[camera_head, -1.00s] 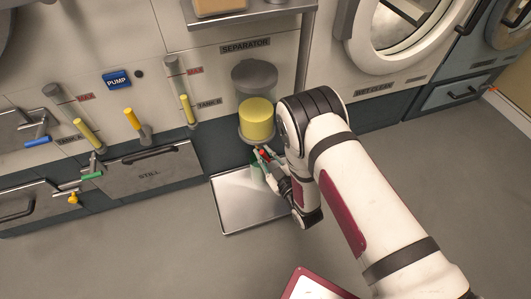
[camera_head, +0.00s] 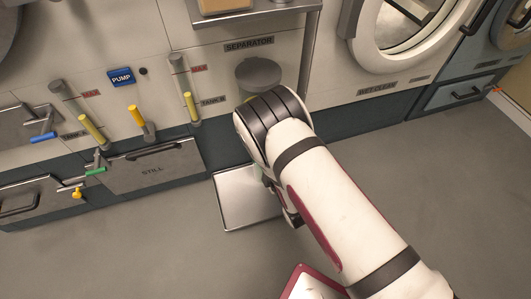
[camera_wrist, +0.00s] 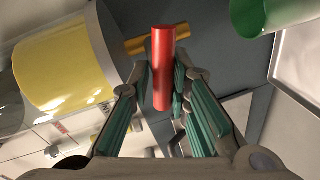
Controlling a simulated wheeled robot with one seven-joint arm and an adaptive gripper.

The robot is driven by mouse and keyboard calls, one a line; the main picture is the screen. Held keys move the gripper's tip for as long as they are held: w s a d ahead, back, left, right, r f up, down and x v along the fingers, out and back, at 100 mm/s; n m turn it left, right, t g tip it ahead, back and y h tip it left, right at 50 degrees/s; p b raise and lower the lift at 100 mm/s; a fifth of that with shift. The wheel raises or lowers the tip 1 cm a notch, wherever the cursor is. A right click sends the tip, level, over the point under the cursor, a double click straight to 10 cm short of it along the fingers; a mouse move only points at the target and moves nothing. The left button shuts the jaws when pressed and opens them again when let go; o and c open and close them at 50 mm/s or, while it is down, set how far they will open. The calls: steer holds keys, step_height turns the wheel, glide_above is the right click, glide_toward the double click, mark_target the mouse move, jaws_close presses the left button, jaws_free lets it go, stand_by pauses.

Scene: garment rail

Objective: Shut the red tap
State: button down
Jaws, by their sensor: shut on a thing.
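The red tap's handle (camera_wrist: 162,70) is a red cylinder in the middle of the wrist view. My gripper (camera_wrist: 164,85) is shut on it, with a teal-padded finger on each side. A brass pipe (camera_wrist: 145,46) shows behind the handle. In the head view my arm hides the red tap and the gripper's fingers. Whether the tap is open or shut cannot be told.
A yellow cylinder (camera_wrist: 62,62) is close on the left in the wrist view, and a green object (camera_wrist: 268,14) is at upper right. A metal tray (camera_head: 240,210) lies on the floor below the separator.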

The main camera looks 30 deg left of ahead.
steer(key=shift+s+f+n+h, duration=0.4)
steer(key=shift+f+n, duration=0.15)
steer(key=shift+n, duration=0.25)
steer(key=shift+w+d+n, duration=0.1)
steer(key=shift+n, duration=0.3)
steer(key=shift+w+d+t, duration=0.1)
steer(key=shift+w+t, duration=0.05)
steer(key=shift+t, duration=0.15)
steer(key=c, duration=1.6)
jaws_free()
steer(key=shift+w+r, duration=0.1)
steer(key=shift+r, duration=0.1)
steer(key=v, duration=1.2)
